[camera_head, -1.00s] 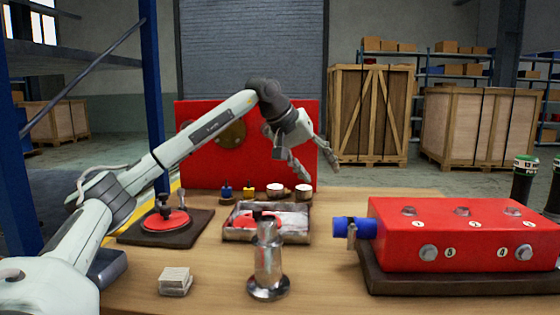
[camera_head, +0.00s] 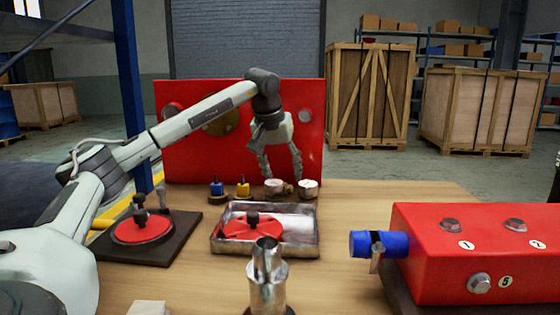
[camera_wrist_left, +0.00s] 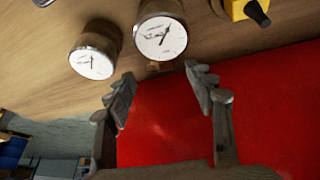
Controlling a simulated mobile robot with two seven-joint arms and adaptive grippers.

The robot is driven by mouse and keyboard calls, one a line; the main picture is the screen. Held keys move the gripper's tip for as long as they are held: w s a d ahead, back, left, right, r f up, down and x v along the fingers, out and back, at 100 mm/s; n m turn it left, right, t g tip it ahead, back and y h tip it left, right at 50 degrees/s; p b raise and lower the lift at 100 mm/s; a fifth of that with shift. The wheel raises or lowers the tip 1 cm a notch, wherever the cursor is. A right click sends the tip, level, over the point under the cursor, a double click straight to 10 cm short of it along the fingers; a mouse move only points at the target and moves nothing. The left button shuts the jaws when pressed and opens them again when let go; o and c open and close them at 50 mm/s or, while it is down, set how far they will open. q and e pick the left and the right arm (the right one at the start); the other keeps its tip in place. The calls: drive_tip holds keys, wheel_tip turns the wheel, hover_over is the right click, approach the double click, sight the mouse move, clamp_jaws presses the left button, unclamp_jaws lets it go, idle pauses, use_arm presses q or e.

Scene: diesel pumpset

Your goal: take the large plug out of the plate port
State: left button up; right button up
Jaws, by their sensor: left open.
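The upright red plate (camera_head: 225,160) stands at the back of the table. A large round brass-coloured piece (camera_head: 226,124) sits on its face, partly hidden by my left arm; I cannot tell whether it is the large plug. My left gripper (camera_head: 281,166) is open and empty, pointing down in front of the plate's right part, above the two gauges (camera_head: 307,188). In the left wrist view, the open fingers (camera_wrist_left: 160,78) have the red plate (camera_wrist_left: 165,125) behind them and no plug between them. My right gripper is not in view.
A blue knob (camera_head: 217,185) and a yellow one (camera_head: 243,187) stand beside the gauges. A metal tray (camera_head: 307,240) with a red disc, a dark board (camera_head: 115,250) and a metal cylinder (camera_head: 266,280) are nearer. A red block (camera_head: 430,270) with a blue plug (camera_head: 362,244) is at right.

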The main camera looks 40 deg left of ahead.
sight(285, 184)
use_arm(q)
drive_tip(key=shift+x, duration=1.7)
clamp_jaws()
